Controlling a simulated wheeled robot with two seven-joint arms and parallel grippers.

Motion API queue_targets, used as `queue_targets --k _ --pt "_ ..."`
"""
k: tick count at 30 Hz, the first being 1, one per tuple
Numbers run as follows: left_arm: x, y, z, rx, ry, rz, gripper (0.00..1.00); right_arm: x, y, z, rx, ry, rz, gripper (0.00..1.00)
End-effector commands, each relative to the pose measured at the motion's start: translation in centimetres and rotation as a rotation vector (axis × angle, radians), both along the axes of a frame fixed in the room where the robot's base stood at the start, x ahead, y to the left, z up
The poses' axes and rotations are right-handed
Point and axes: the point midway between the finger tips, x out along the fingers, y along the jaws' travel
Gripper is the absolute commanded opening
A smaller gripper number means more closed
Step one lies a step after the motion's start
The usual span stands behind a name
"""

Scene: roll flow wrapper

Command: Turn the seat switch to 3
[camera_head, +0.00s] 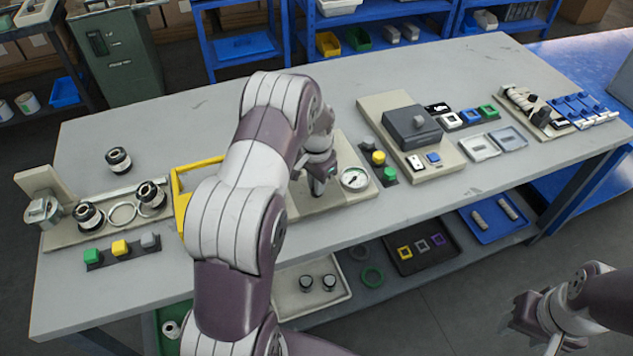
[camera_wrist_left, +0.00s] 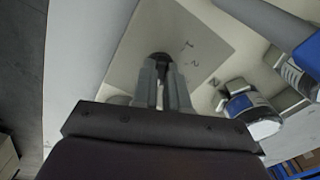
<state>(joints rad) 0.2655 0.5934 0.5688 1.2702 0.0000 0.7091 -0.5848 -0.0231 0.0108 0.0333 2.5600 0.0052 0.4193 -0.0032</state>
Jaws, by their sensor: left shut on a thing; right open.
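My left gripper (camera_head: 318,186) reaches down onto the beige panel (camera_head: 338,205) in the middle of the table. In the left wrist view its fingers (camera_wrist_left: 163,85) are shut on a dark round knob, the seat switch (camera_wrist_left: 160,57), on a light plate. Small printed numerals stand on the plate to the right of the knob; a 1 and a 2 seem legible. The knob's pointer is hidden, so its setting cannot be told. In the head view my arm and gripper hide the switch. My right gripper (camera_head: 530,322) is open and empty, off the table at the lower right.
A round white gauge (camera_head: 354,178) stands just right of my left gripper. A strip of yellow and green buttons (camera_head: 378,158) and a grey box (camera_head: 411,127) lie further right. A yellow frame (camera_head: 182,190) stands left of my arm. Bare tabletop lies in front of the gauge.

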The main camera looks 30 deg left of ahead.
Motion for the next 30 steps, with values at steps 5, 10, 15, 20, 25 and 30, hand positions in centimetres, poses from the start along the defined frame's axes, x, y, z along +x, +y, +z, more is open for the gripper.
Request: queue_targets --k 5,10,15,20,25,30 --pt "0.0 0.0 0.1 -0.001 0.001 0.091 0.00 0.0 0.0 0.3 0.000 0.000 0.000 0.49" --pt "0.0 0.0 0.1 0.000 0.001 0.233 0.00 0.0 0.0 0.7 0.000 0.000 0.000 0.49" --pt "0.0 0.0 0.1 0.000 0.000 0.394 0.00 0.0 0.0 1.0 0.000 0.000 0.000 0.49" --pt "0.0 0.0 0.1 0.000 0.001 0.547 0.00 0.0 0.0 1.3 0.000 0.000 0.000 0.49" --pt "0.0 0.0 0.1 0.000 0.001 0.707 0.00 0.0 0.0 1.6 0.000 0.000 0.000 0.49" --pt "0.0 0.0 0.1 0.000 0.000 0.858 0.00 0.0 0.0 1.8 0.000 0.000 0.000 0.49"
